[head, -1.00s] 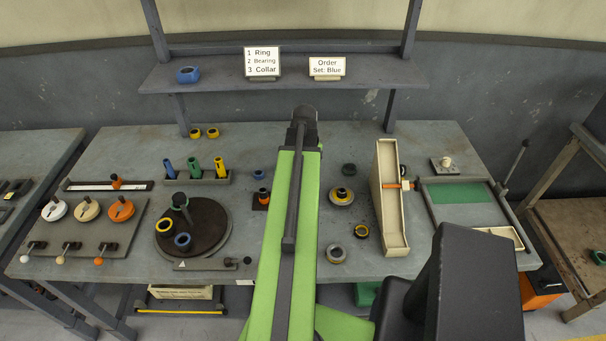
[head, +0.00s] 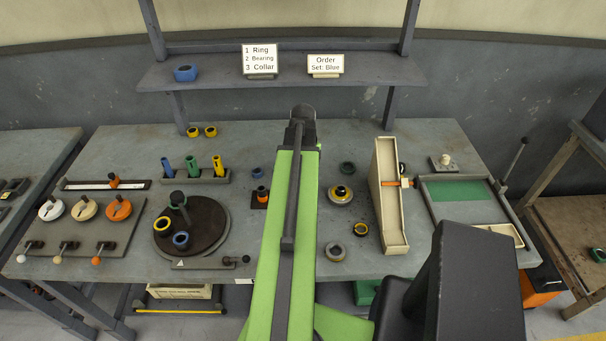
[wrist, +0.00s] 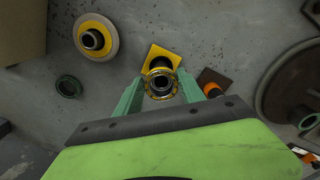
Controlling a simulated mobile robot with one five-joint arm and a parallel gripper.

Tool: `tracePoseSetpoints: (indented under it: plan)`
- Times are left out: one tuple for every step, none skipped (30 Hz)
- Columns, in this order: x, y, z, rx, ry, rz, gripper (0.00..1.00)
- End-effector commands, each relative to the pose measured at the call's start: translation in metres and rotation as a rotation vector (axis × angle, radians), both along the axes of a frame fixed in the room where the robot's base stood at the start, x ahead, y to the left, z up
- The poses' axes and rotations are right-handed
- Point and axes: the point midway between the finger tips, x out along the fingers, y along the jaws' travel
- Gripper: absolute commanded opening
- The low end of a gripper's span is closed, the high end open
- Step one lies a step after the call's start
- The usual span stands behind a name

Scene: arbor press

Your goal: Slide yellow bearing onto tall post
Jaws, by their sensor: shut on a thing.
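In the wrist view, my gripper (wrist: 160,88) is shut on the yellow bearing (wrist: 149,88), a yellow-rimmed ring with a dark opening, held between the green fingertips. Right below it a dark post stands on a yellow square base (wrist: 160,52); I take it for the tall post. The bearing lines up with the post's upper end in this view. I cannot tell whether it is around the post or just above it. In the head view my arm hides the gripper, the bearing and this post.
A short orange-topped post on a dark base (head: 262,195) stands close by, left of my arm. A round stand with a yellow ring (head: 340,194) is on the right. A dark turntable with rings (head: 207,222) is left. A beige upright tray (head: 392,240) stands further right.

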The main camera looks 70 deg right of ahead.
Motion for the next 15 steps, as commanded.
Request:
tracePoseSetpoints:
  plan:
    - [0.0,0.0,-0.003,0.0,0.0,0.0,0.0]
    - [0.0,0.0,-0.004,0.0,0.0,0.0,0.0]
    - [0.0,0.0,-0.005,0.0,0.0,0.0,0.0]
    - [0.0,0.0,-0.006,0.0,0.0,0.0,0.0]
    - [0.0,0.0,-0.007,0.0,0.0,0.0,0.0]
    - [0.0,0.0,-0.008,0.0,0.0,0.0,0.0]
    - [0.0,0.0,-0.009,0.0,0.0,0.0,0.0]
    - [0.0,0.0,-0.01,0.0,0.0,0.001,0.0]
    - [0.0,0.0,-0.011,0.0,0.0,0.001,0.0]
    - [0.0,0.0,-0.012,0.0,0.0,0.001,0.0]
    - [0.0,0.0,-0.013,0.0,0.0,0.001,0.0]
    - [0.0,0.0,-0.014,0.0,0.0,0.001,0.0]
    - [0.0,0.0,-0.015,0.0,0.0,0.001,0.0]
    - [0.0,0.0,-0.015,0.0,0.0,0.001,0.0]
    - [0.001,0.0,-0.017,0.0,0.0,0.001,0.0]
